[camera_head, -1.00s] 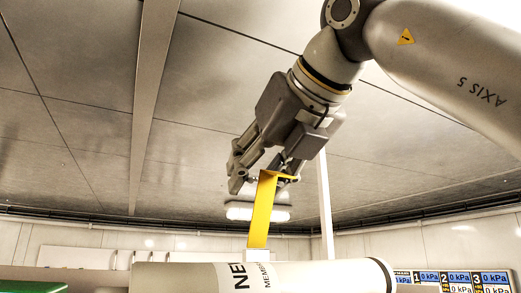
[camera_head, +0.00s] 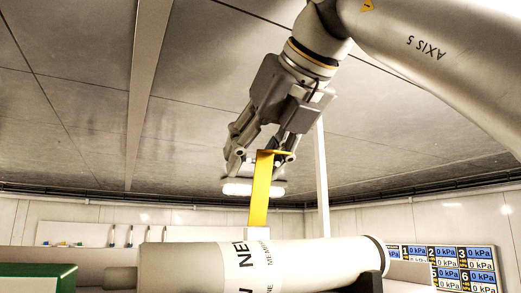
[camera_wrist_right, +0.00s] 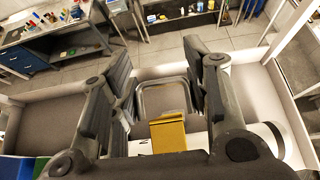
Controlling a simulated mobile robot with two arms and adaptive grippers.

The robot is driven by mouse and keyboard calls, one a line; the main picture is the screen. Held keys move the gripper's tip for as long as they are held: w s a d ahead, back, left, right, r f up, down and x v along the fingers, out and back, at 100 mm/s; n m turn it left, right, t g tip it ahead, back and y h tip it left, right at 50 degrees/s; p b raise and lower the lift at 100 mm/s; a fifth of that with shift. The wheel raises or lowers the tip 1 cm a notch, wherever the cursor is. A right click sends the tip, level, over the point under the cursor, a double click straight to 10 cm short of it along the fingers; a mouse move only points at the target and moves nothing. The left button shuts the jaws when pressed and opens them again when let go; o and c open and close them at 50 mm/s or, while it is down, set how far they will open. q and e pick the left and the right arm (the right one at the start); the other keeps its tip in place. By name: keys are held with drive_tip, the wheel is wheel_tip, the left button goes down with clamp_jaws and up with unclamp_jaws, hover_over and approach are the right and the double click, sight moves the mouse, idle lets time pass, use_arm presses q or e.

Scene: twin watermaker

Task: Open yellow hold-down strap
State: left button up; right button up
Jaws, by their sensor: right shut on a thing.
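The yellow hold-down strap (camera_head: 261,190) stands upright above a white membrane housing (camera_head: 200,264), with its top end bent over to the right. My right gripper (camera_head: 262,163) comes down from the upper right and is shut on the strap's top end. In the right wrist view the strap (camera_wrist_right: 168,132) shows low between the finger bases of my right gripper (camera_wrist_right: 160,70). My left gripper is not in view.
A panel of blue and white kPa displays (camera_head: 463,262) is at the right. A green box (camera_head: 38,277) is at the lower left. A white post (camera_head: 322,180) rises behind the gripper. In the right wrist view, a workbench (camera_wrist_right: 55,30) stands beyond open floor.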

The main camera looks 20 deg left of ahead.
drive_tip(key=shift+a+f, duration=0.3)
drive_tip(key=shift+f, duration=0.55)
drive_tip(key=o, duration=1.2)
drive_tip(key=shift+o, duration=0.2)
drive_tip(key=shift+w+a, duration=0.5)
drive_tip(key=shift+a, duration=0.05)
drive_tip(key=v, duration=0.5)
drive_tip(key=shift+s+d+r, duration=0.1)
drive_tip(key=shift+d+r, duration=0.05)
drive_tip(key=s+d, duration=0.7)
drive_tip(key=d, duration=0.1)
drive_tip(key=shift+s+d, duration=0.25)
drive_tip(key=shift+d, duration=0.15)
